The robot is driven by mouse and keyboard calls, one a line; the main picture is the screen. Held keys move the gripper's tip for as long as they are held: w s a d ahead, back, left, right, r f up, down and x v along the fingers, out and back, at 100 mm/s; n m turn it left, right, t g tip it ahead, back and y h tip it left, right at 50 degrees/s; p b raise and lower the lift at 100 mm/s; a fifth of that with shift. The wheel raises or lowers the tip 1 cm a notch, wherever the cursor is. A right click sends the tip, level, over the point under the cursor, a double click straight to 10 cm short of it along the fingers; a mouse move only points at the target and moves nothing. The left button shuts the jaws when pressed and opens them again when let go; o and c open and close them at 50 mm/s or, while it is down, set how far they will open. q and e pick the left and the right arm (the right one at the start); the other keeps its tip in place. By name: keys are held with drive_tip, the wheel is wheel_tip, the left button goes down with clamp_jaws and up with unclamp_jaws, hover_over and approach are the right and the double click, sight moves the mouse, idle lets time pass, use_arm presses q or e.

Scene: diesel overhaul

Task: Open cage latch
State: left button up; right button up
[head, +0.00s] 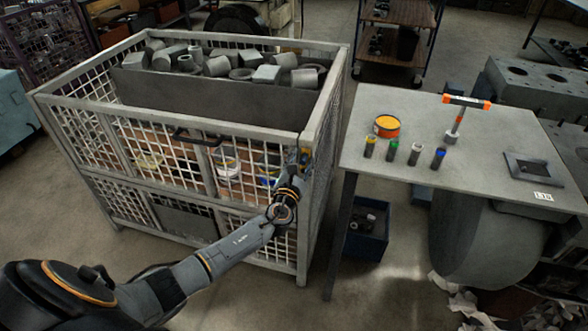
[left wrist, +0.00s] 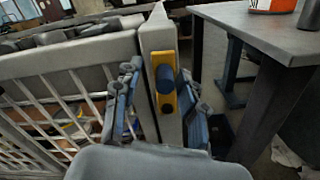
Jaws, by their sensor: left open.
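The grey mesh cage (head: 170,100) stands left of centre in the head view, with a dark handle (head: 198,137) on its front panel. The cage latch (head: 305,156) is at the top of the cage's front right corner. In the left wrist view the latch (left wrist: 165,82) is a yellow plate with a dark blue knob on the corner post. My left gripper (head: 297,168) is at that corner in the head view. Its fingers (left wrist: 163,112) are open, one on each side of the latch, with gaps to it. My right gripper is not in view.
A grey table (head: 390,160) stands close to the right of the cage. It bears an orange tin (head: 387,126), several small capped vials and an orange-handled tool (head: 462,105). A blue bin (head: 366,232) sits below it. Grey metal parts (head: 215,65) fill the cage's upper tray.

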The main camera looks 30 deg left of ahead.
sight(300, 162)
use_arm(q)
drive_tip(key=p+v, duration=0.2)
drive_tip(key=v, duration=0.4)
drive_tip(key=shift+s+p, duration=0.1)
drive_tip(key=shift+p, duration=0.2)
drive_tip(key=shift+s+d+f, duration=0.1)
drive_tip(key=shift+s+d, duration=0.05)
drive_tip(key=shift+s, duration=0.25)
